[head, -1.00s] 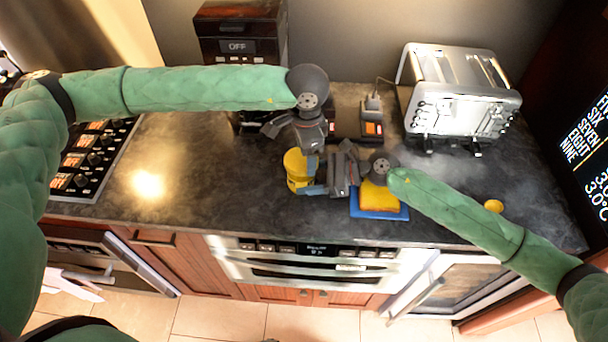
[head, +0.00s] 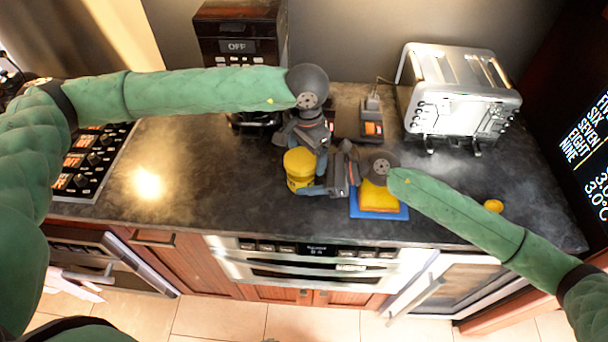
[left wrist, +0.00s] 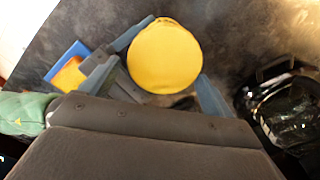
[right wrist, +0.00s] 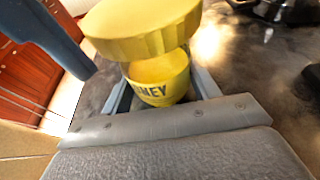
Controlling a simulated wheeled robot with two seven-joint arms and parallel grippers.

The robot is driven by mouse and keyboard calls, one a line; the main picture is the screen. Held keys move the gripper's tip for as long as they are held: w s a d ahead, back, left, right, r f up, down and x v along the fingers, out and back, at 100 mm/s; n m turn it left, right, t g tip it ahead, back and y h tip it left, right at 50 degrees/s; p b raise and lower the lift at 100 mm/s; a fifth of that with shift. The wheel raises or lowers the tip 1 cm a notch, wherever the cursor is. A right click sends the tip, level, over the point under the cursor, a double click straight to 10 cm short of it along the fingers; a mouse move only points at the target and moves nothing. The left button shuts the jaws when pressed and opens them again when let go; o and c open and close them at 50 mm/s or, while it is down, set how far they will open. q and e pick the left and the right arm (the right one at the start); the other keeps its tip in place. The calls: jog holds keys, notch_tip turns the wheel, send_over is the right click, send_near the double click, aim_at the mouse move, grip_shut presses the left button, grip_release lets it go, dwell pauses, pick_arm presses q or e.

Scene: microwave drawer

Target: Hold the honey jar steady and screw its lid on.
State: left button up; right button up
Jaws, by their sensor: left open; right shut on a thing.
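The yellow honey jar (right wrist: 162,85) stands on the dark counter, with part of its lettering showing in the right wrist view. My right gripper (head: 318,188) is shut on the jar from the right. The round yellow lid (head: 299,160) is over the jar's mouth; it also shows in the left wrist view (left wrist: 165,55). In the right wrist view the lid (right wrist: 140,28) looks tilted and off-centre, and the jar's inside shows below its edge. I cannot tell whether they touch. My left gripper (head: 305,148) is open just above and behind the lid, holding nothing.
A yellow sponge (head: 380,197) on a blue tray (head: 380,215) lies just right of the jar. A toaster (head: 458,95) stands at the back right, a coffee machine (head: 240,40) at the back. A small yellow object (head: 493,206) lies farther right. The counter left of the jar is clear.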

pick_arm(q)
jog(key=n, duration=0.9)
dwell(0.5)
jog(key=shift+r, duration=2.5)
jog(key=shift+o, duration=0.3)
jog(key=shift+s+a+f, duration=0.35)
jog(key=shift+a+f, duration=0.2)
jog(key=shift+f, duration=2.35)
jog(key=shift+n, duration=0.4)
